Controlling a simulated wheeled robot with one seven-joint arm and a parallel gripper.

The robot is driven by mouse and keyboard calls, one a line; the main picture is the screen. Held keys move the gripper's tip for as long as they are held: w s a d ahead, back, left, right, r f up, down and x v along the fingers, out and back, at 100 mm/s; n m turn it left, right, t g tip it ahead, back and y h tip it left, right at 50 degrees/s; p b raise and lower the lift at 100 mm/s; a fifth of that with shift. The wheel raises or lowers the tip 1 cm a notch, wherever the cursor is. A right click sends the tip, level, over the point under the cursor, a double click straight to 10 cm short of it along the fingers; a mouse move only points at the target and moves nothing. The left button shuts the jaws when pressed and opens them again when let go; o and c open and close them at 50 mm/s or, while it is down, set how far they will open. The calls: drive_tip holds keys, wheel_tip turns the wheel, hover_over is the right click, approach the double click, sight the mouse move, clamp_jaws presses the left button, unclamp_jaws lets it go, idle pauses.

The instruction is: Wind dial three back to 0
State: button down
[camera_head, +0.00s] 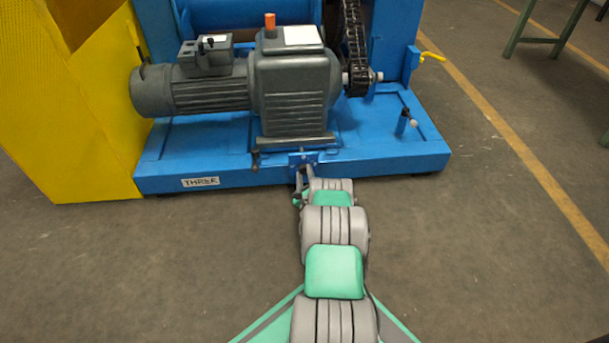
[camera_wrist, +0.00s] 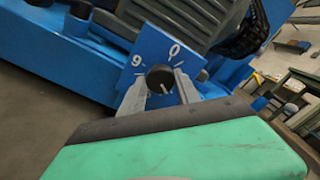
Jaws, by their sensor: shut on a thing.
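Dial three is a round black knob (camera_wrist: 159,77) on a blue plate in the wrist view. The plate (camera_wrist: 147,46) carries a white 0 at upper right and a white figure like a 9 at left. A short white mark on the knob points down and slightly right, away from the 0. My gripper (camera_wrist: 160,82) is shut on the knob, one finger on each side. In the head view my gripper (camera_head: 299,180) reaches the front edge of the blue base, and the knob is hidden or too small to tell.
A THREE label (camera_head: 200,182) is on the blue base (camera_head: 400,160), left of my gripper. A grey motor and gearbox (camera_head: 293,85) stand above, with a chain (camera_head: 355,50) to the right. A yellow guard (camera_head: 75,100) stands at left. The floor in front is clear.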

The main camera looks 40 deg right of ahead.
drive_tip(key=n, duration=0.6)
drive_tip(key=shift+f, duration=0.15)
drive_tip(key=n, duration=0.6)
drive_tip(key=shift+s+n, duration=0.1)
drive_tip(key=shift+n, duration=0.2)
drive_tip(key=n, duration=0.5)
drive_tip(key=shift+n, duration=0.3)
drive_tip(key=n, duration=0.5)
drive_tip(key=shift+d+n, duration=0.1)
drive_tip(key=shift+n, duration=0.3)
drive_tip(key=c, duration=1.1)
unclamp_jaws()
drive_tip(key=shift+o, duration=1.1)
drive_tip(key=shift+n, duration=0.3)
